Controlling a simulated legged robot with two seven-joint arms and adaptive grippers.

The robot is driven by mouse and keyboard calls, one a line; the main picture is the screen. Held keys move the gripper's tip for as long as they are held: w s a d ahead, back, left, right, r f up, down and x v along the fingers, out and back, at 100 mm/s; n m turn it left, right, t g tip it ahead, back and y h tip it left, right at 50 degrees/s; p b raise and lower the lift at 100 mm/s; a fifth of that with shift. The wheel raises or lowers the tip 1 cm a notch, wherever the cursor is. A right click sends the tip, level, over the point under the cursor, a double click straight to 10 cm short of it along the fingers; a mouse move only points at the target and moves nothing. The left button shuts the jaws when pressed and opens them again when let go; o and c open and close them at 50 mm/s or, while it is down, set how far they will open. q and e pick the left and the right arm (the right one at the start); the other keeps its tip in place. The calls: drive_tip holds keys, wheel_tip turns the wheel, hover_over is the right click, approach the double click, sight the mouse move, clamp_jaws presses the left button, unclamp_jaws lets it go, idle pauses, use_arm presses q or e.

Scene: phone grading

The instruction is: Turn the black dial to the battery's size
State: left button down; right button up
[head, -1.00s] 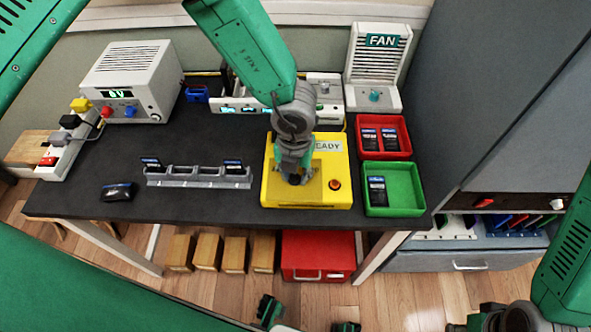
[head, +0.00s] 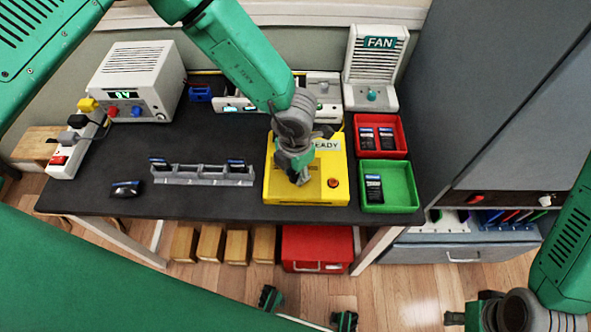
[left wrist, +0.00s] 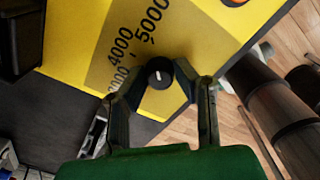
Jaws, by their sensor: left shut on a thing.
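The yellow box (head: 277,187) with a READY label stands at the front of the dark table. My left gripper (head: 300,180) reaches down onto its top. In the left wrist view the black dial (left wrist: 160,73) sits between the fingertips of my left gripper (left wrist: 155,90), which is shut on it. The dial bears a short white mark. The numbers 4000 and 5000 show beside it on a tan band; a lower number is partly hidden. My right gripper (head: 470,318) is at the lower right edge, away from the table, its fingers unclear. Battery size print is too small to read.
A red button (head: 333,183) is right of my left gripper. A green tray (head: 405,205) holds one dark battery-like block (head: 374,187); a red tray (head: 402,150) holds two. A grey rack (head: 200,177) holds two, and another dark block (head: 125,189) lies left.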

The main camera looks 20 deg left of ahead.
sight(295, 173)
idle(0.3)
use_arm(q)
drive_tip(key=c, duration=1.3)
unclamp_jaws()
drive_tip(key=shift+r, duration=0.2)
wheel_tip(295, 173, up, 11)
drive_tip(key=shift+w+r, duration=0.15)
drive_tip(key=shift+r, duration=0.05)
